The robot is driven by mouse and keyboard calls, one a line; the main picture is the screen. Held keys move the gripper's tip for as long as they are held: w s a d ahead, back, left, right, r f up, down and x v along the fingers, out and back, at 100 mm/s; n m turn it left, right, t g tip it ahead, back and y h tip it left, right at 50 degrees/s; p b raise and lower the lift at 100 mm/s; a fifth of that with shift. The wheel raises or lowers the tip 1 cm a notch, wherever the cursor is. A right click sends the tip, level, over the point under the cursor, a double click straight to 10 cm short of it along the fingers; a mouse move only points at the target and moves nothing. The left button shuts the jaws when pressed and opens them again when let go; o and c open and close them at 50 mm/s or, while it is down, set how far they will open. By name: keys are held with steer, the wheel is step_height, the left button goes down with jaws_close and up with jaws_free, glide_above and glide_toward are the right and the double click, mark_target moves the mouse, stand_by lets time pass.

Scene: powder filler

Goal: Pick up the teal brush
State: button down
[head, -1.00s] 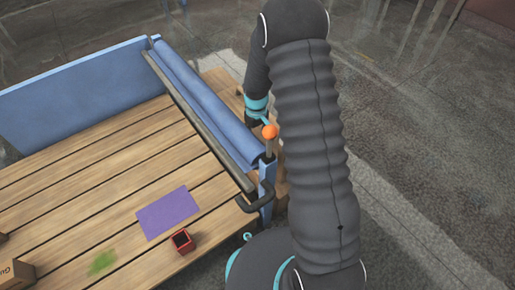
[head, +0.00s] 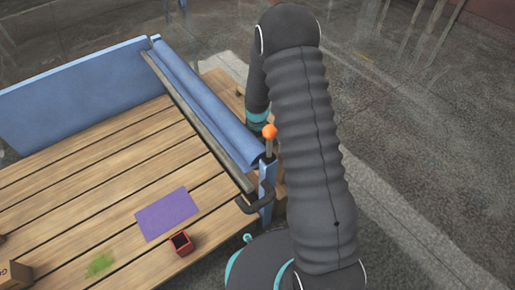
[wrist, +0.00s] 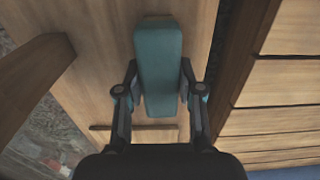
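The teal brush (wrist: 159,55) shows in the wrist view as a long teal block on a wooden surface, lengthwise between my fingers. My gripper (wrist: 159,77) has one finger at each long side of the brush. The fingers are spread about as wide as the brush and look open, with only thin gaps at its sides; contact is hard to judge. In the head view my arm hides the brush and my gripper.
A blue roller (head: 205,100) and a bar with a black handle edge the slatted wooden table (head: 70,190). An orange knob (head: 269,131) stands near my arm. A purple sheet (head: 167,214), a red box (head: 181,243) and green powder (head: 100,264) lie on the table.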

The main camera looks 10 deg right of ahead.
mark_target(257, 144)
step_height(257, 144, up, 10)
steer(key=shift+p, duration=0.75)
